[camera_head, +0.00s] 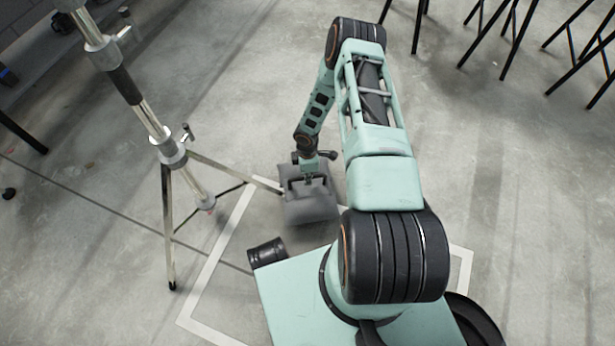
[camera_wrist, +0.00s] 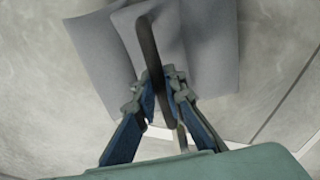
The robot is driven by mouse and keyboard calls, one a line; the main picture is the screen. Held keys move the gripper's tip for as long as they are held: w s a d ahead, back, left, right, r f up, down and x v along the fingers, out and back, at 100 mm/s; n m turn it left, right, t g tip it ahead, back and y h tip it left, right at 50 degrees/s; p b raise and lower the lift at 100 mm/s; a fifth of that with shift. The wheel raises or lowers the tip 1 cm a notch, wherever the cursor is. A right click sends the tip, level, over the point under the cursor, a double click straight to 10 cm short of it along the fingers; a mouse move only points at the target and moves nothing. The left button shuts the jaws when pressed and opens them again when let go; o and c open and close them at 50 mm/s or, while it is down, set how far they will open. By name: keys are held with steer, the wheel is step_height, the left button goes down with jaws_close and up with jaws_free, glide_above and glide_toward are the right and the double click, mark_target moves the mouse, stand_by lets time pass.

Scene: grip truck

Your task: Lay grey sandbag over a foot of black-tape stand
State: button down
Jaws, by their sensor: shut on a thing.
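The grey sandbag (camera_head: 312,207) hangs below my gripper (camera_head: 308,178), at or just above the floor; I cannot tell which. In the wrist view the grey sandbag (camera_wrist: 205,50) has two flaps and a dark strap handle (camera_wrist: 150,45). My gripper (camera_wrist: 162,84) is shut on this strap. The black-tape stand (camera_head: 125,86) is upright at left, a silver column with a black band and spread legs. One leg (camera_head: 225,172) reaches right, its foot end close to the bag's left side. Whether the bag touches that foot cannot be told.
White tape lines (camera_head: 212,262) mark the floor around my base. Another leg (camera_head: 169,230) of the stand comes down at left. Several black stand legs (camera_head: 510,40) stand at the upper right. The floor (camera_head: 500,190) to the right is clear.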

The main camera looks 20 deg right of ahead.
steer(key=shift+w+f+b, duration=0.15)
steer(key=shift+f+b, duration=0.15)
steer(key=shift+f, duration=0.25)
steer(key=c, duration=1.9)
jaws_free()
steer(key=shift+a, duration=0.1)
steer(key=shift+s+f, duration=0.2)
steer(key=shift+s, duration=0.05)
steer(key=shift+w+r, duration=0.1)
steer(key=shift+r, duration=0.35)
step_height(320, 180, up, 11)
steer(key=shift+r, duration=0.2)
steer(key=shift+w, duration=0.1)
